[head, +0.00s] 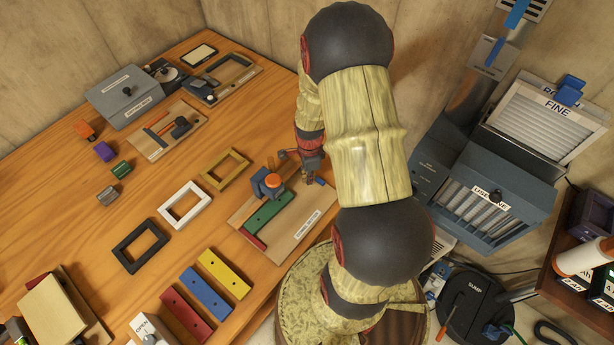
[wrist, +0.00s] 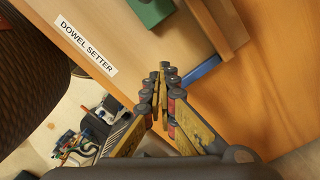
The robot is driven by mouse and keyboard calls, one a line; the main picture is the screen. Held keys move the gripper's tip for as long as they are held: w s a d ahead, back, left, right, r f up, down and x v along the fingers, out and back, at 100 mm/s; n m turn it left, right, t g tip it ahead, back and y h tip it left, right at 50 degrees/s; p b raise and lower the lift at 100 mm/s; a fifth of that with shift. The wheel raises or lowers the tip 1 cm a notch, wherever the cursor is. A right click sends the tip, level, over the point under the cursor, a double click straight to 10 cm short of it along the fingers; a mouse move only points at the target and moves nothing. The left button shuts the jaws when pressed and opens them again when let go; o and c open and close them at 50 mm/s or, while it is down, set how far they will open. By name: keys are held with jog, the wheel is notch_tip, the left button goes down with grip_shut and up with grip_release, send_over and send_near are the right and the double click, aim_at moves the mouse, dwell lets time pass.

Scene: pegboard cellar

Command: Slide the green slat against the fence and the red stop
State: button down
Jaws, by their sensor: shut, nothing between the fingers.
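The green slat (head: 269,213) lies on a light wooden board marked DOWEL SETTER (head: 309,224); its end shows in the wrist view (wrist: 150,9). A dark red strip, which looks like the red stop (head: 254,240), lies by its lower-left end; I cannot tell whether they touch. A brown wooden bar, which looks like the fence (wrist: 229,32), stands to the right of the slat in the wrist view, with bare board between them. My gripper (wrist: 162,84) is shut and empty, near the board's end, apart from the slat. It also shows in the head view (head: 310,178).
A blue clamp with an orange knob (head: 272,181) stands beside the slat. A blue strip (wrist: 202,70) lies near my fingertips. Three frames, including a white one (head: 165,212), and several coloured slats lie to the left. Bare bench lies between them.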

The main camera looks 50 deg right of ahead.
aim_at(294, 192)
notch_tip(294, 192, down, 7)
jog(key=shift+f+b, duration=0.1)
jog(key=shift+b, duration=0.8)
jog(key=shift+w+a+r, duration=0.15)
jog(key=shift+w+a, duration=0.25)
jog(key=shift+a, duration=0.2)
jog(key=shift+w+a+r, duration=0.1)
jog(key=shift+w+a, duration=0.25)
jog(key=shift+a, duration=0.2)
jog(key=shift+w+a+r+b, duration=0.1)
jog(key=shift+w+a+b, duration=0.25)
jog(key=shift+a, duration=0.2)
jog(key=shift+w+a+p, duration=0.3)
jog(key=shift+w+a, duration=0.05)
jog(key=shift+a, duration=0.2)
jog(key=shift+w+a, duration=0.1)
jog(key=shift+a, duration=0.05)
